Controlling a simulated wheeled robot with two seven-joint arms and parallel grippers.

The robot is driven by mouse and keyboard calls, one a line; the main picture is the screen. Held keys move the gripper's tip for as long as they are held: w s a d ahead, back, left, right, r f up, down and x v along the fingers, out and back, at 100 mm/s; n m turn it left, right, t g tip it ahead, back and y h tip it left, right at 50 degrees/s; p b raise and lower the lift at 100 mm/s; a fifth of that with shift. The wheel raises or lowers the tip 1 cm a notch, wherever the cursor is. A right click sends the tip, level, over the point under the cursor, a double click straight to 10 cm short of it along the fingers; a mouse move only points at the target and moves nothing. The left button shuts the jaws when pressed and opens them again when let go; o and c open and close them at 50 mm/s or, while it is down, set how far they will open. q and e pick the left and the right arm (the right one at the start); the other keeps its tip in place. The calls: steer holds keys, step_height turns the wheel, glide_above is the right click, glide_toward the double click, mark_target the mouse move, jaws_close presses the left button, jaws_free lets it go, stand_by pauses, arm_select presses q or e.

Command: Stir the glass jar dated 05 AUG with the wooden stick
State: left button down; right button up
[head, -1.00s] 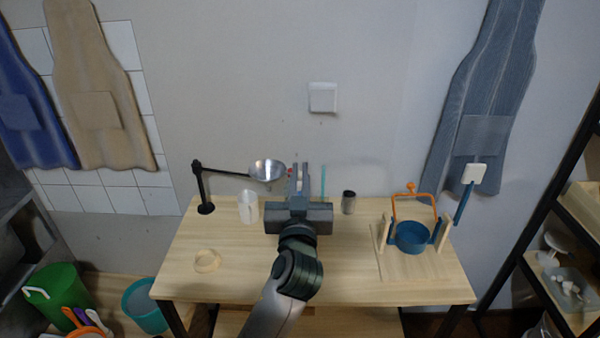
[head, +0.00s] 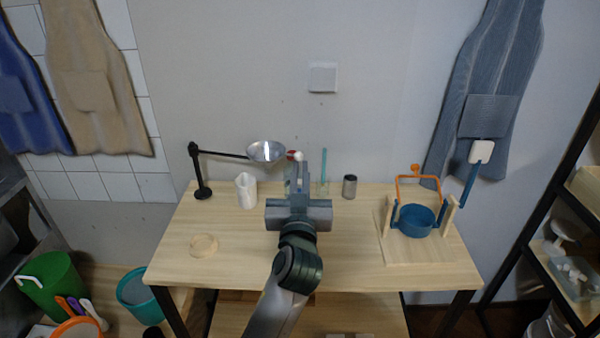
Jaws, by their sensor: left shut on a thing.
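My left gripper (head: 303,172) is over the back middle of the wooden table (head: 240,255), its fingers pointing to the wall. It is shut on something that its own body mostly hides. A small red and white piece (head: 297,155) shows by the fingertips; I cannot tell whether it is part of the held thing. Just right of the fingers stands a clear glass jar (head: 322,188), partly covered by the gripper, with a thin teal rod (head: 323,162) rising from it. No date label is readable. I cannot make out a wooden stick. My right gripper is out of view.
A dark grey can (head: 350,187) stands right of the jar. The front of the table is mostly clear.

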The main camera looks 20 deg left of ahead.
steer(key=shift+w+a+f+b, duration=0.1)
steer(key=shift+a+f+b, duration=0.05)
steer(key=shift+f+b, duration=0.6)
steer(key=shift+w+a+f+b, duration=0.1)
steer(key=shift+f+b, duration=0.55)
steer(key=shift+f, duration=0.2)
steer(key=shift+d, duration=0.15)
